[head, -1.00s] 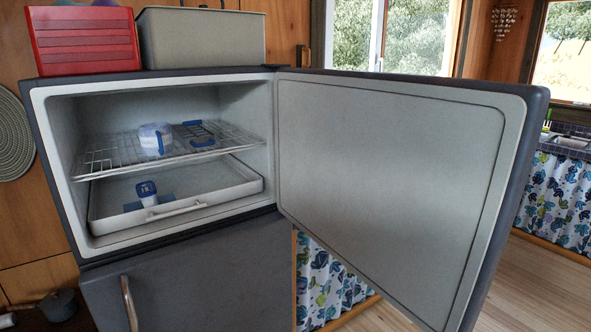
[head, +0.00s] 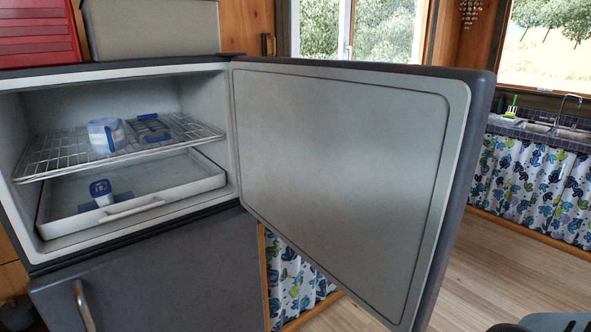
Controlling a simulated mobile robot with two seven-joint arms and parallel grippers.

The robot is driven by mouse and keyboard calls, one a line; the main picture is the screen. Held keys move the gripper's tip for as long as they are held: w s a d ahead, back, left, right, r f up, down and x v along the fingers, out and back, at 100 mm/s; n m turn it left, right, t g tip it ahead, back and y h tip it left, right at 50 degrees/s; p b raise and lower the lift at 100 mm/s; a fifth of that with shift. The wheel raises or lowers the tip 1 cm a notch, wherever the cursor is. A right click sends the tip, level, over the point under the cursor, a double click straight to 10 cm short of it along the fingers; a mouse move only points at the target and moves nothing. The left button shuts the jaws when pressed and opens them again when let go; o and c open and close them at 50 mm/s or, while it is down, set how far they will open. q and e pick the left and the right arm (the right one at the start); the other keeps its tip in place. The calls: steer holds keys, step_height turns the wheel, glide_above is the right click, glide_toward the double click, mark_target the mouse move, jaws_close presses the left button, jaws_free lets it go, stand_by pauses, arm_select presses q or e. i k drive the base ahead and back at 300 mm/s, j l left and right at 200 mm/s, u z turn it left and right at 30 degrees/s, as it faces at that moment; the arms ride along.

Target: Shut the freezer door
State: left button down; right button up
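The freezer door (head: 340,165) stands wide open in the head view, swung out to the right with its pale inner panel facing me. Its hinge side is at the right edge of the freezer compartment. The open freezer compartment (head: 215,135) at the left holds a wire shelf (head: 70,152) and a white tray (head: 150,192). A few blue and white items (head: 106,134) sit on the shelf and in the tray. Neither gripper is in view. A dark and grey shape at the bottom right corner may be part of my arm.
The lower fridge door (head: 160,275) is shut, with a metal handle (head: 84,305). A red box (head: 38,35) and a grey bin (head: 155,28) stand on top. Clear wooden floor (head: 490,265) lies right of the door, before a curtained sink counter (head: 540,185).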

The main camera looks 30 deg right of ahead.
mark_target(364, 171)
steer(key=l+u, duration=0.25)
steer(key=l, duration=0.2)
steer(key=k+l+u, duration=0.1)
steer(key=l+u, duration=0.2)
steer(key=l, duration=0.15)
steer(key=k+l, duration=0.1)
steer(key=l, duration=0.2)
steer(key=l+u, duration=0.1)
steer(key=l, duration=0.2)
steer(key=k+l+u, duration=0.1)
steer(key=l, duration=0.2)
steer(key=k+l, duration=0.15)
steer(key=l, duration=0.25)
steer(key=k+l, duration=0.15)
steer(key=l, duration=0.3)
steer(key=k+l, duration=0.1)
steer(key=l, duration=0.3)
